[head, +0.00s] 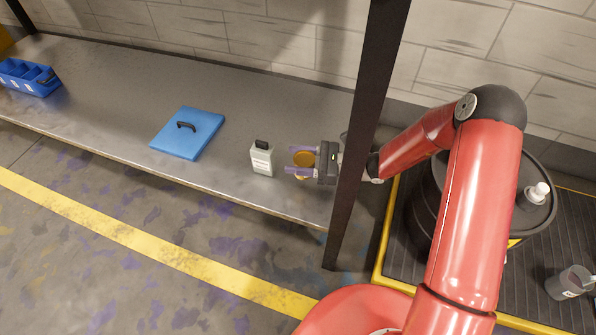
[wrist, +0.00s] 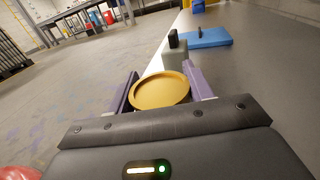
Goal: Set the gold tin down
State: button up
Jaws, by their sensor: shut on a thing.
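The gold tin (head: 304,158) is round and sits between the purple fingers of my gripper (head: 301,161), near the front edge of the grey bench at its right end. In the wrist view the tin (wrist: 160,91) shows its round gold top, level or nearly so, with a finger on each side of it. My gripper (wrist: 163,88) is shut on the tin. The tin's underside is hidden in the wrist view, and I cannot tell whether it touches the bench.
A pale bottle with a black cap (head: 261,160) stands just left of my gripper. A blue board with a black handle (head: 188,132) lies further left on the bench (head: 110,85). A dark post (head: 362,140) crosses in front of my wrist. A black drum (head: 428,215) stands right.

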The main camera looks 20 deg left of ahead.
notch_tip(320, 180, down, 4)
jog(key=shift+f+b, duration=0.25)
jog(key=shift+b, duration=0.25)
jog(key=o, duration=1)
jog(key=shift+o, duration=0.2)
jog(key=d, duration=0.5)
jog(key=w+d+p, duration=0.1)
jog(key=d, duration=0.1)
jog(key=shift+d, duration=0.25)
jog(key=shift+w, duration=0.1)
